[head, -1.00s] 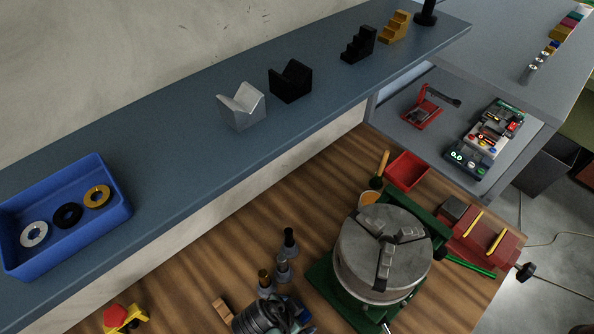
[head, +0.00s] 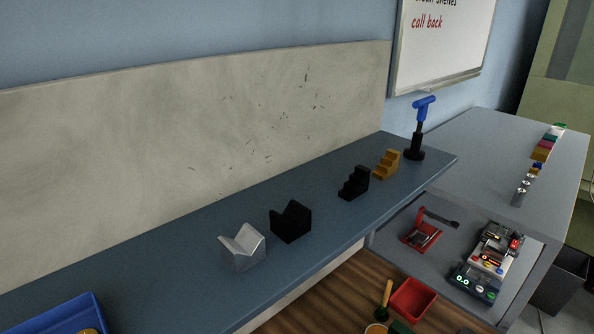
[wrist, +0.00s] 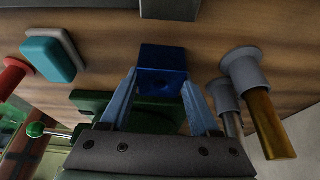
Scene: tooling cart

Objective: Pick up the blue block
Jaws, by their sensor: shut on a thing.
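The blue block (wrist: 162,70) is a dark blue piece with a small dark hole in its face, in the middle of the wrist view. My gripper (wrist: 161,88) has its two light blue fingers on either side of the block and is shut on it. The wooden bench top shows behind the block; I cannot tell whether the block touches it. Neither the block nor my gripper shows in the head view.
Grey-collared cylinders (wrist: 245,70) stand close on the right in the wrist view. A teal and grey block (wrist: 50,58) lies left, and a green part (wrist: 90,101) is beside the fingers. The head view shows the blue-grey shelf (head: 170,262) with V-blocks and step blocks.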

